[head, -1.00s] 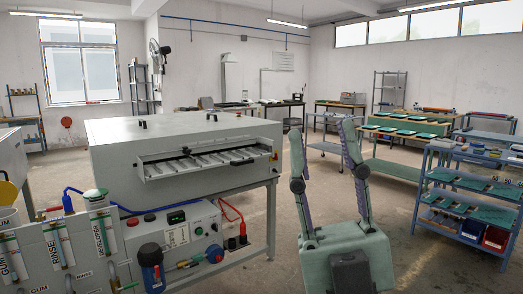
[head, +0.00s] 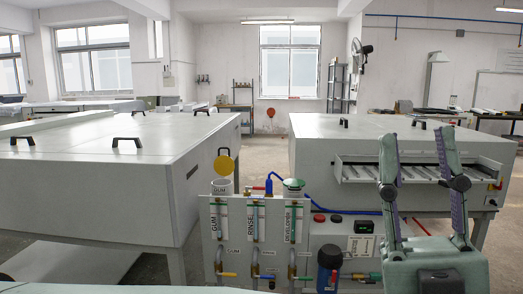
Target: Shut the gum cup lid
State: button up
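The gum cup (head: 221,187) is a pale grey cup marked GUM on top of the panel's left end, left of centre in the head view. Its round yellow lid (head: 223,164) stands raised and open above the cup. My gripper (head: 418,140) is in the right part of the view, pointing up, with its two fingers spread apart and nothing between them. It is well to the right of the cup and not touching it.
A panel (head: 232,240) with GUM, RINSE and DEVELOPER tubes carries the cup. Large grey machines stand left (head: 100,165) and right (head: 310,150). Floor shows between them.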

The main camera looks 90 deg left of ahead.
aim_at(224, 165)
jog(key=u, duration=2.85)
jog(key=i+l+u, duration=0.1)
jog(key=i+l, duration=0.2)
jog(key=i, duration=0.25)
jog(key=i+l+u, duration=0.15)
jog(key=i+l, duration=0.2)
jog(key=i, duration=0.25)
